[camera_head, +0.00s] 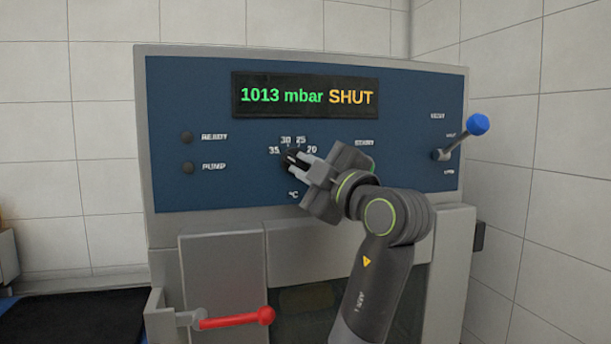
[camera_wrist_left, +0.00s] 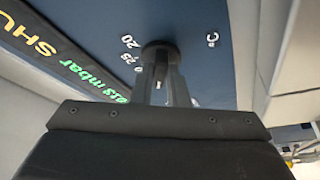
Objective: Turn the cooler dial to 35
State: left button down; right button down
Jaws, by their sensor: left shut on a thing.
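The cooler dial (camera_head: 289,157) is a small dark knob on the blue panel, with the marks 35, 30, 25 and 20 around its upper side and °C below. My left gripper (camera_head: 295,162) reaches it from the lower right, its fingers shut on the knob. In the left wrist view the dark dial (camera_wrist_left: 158,47) sits between the tips of my left gripper's fingers (camera_wrist_left: 161,66), with 20, 25 and °C printed near it. I cannot tell which number the dial points to. My right gripper is in neither view.
A display (camera_head: 306,96) above reads 1013 mbar SHUT. A blue-knobbed lever (camera_head: 478,124) sticks out at the right of the panel. A red handle (camera_head: 237,318) stands out at the lower left. A green button (camera_head: 372,164) shows partly behind my gripper.

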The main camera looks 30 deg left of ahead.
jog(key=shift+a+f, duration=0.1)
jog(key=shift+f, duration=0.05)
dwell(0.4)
pick_arm(q)
jog(key=c, duration=1.4)
grip_release()
jog(key=shift+c, duration=0.2)
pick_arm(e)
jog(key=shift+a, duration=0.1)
